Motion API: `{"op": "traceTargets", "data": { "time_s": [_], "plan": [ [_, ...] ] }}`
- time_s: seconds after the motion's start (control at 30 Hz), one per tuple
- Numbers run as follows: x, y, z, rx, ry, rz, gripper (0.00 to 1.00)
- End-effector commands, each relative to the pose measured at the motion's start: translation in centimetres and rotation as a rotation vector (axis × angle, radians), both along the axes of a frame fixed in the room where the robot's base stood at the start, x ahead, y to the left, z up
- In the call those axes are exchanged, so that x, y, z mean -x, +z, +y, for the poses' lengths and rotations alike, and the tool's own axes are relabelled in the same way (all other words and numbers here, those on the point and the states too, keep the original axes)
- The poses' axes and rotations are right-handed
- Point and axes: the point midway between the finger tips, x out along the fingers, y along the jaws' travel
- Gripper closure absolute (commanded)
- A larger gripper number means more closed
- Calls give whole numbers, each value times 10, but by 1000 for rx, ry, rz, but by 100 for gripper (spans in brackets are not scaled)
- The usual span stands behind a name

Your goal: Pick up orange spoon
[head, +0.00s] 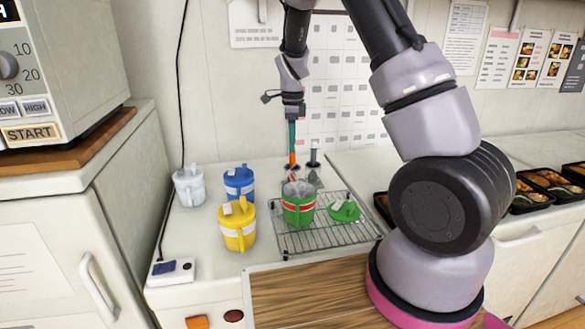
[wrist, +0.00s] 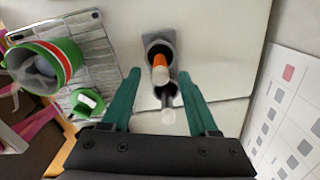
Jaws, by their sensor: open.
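The orange spoon stands upright in a small dark grey holder against the back wall side of the counter; only its orange end with a pale tip (wrist: 160,70) shows in the wrist view, and a bit of orange (head: 292,158) shows in the head view. Its lower part is hidden in the holder. A black-handled utensil (wrist: 166,97) with a pale tip stands beside it. My gripper (wrist: 161,75) is open, with its teal fingers on either side of the two handles and no clear contact. In the head view my gripper (head: 292,150) points down above the holder.
A green canister (head: 299,208) and its green lid (head: 344,211) sit on a wire rack (head: 325,237) in front. Yellow (head: 238,228), blue (head: 238,188) and white (head: 188,188) canisters stand to the left. Filled bento trays (head: 548,183) lie at right.

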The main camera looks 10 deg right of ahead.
Motion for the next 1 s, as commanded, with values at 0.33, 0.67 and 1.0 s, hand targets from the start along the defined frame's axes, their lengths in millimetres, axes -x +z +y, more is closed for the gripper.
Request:
{"op": "traceTargets", "data": {
  "time_s": [0.33,0.67,1.0],
  "plan": [
    [-1,-45,0,1,1,1,40],
    [-1,-47,0,0,1,1,70],
    [-1,-47,0,0,1,0,100]
  ]
}}
